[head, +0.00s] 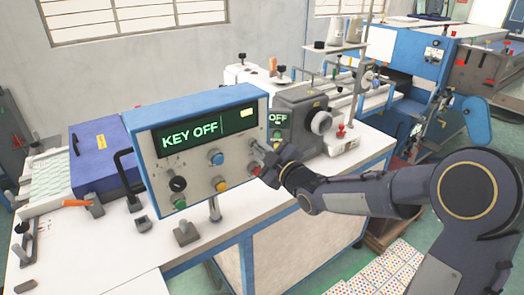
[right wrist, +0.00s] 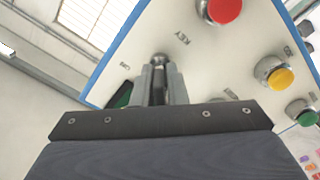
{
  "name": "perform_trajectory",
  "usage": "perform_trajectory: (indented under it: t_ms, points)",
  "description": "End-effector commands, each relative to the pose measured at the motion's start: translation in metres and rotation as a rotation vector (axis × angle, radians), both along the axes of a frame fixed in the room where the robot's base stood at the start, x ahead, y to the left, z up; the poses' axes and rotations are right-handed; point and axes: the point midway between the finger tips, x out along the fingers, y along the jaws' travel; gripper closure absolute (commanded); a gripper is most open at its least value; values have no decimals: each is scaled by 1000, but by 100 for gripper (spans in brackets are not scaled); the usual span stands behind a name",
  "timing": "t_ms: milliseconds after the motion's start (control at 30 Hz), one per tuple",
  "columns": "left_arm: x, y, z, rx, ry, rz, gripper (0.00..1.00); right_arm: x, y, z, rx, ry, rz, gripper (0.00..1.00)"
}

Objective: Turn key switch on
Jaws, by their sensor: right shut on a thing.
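The blue-edged control box (head: 205,140) stands on the white table, and its green display (head: 190,137) reads "KEY OFF". My right gripper (head: 262,154) reaches the right side of the box's front panel. In the right wrist view the right gripper's fingers (right wrist: 159,82) are shut on the key switch (right wrist: 160,58), next to the "KEY" label. Only the switch's round top shows beyond the fingertips; the rest is hidden between them. My left gripper is not in view.
The panel also bears a red button (right wrist: 222,10), a yellow button (right wrist: 280,77), a green button (right wrist: 304,114) and a black knob (head: 177,184). A blue case (head: 98,158) stands left of the box.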

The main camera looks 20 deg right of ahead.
Motion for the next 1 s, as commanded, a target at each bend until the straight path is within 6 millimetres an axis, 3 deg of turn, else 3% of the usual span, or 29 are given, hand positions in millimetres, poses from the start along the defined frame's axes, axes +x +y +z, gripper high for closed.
perform_trajectory:
  t_ms: [367,700,1000]
  points:
    - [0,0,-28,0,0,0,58,0,0,-5,171,60,-1,100]
    - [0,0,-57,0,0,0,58,0,-1,-4,468,168,-1,100]
    - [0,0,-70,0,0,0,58,0,0,-3,736,267,-1,100]
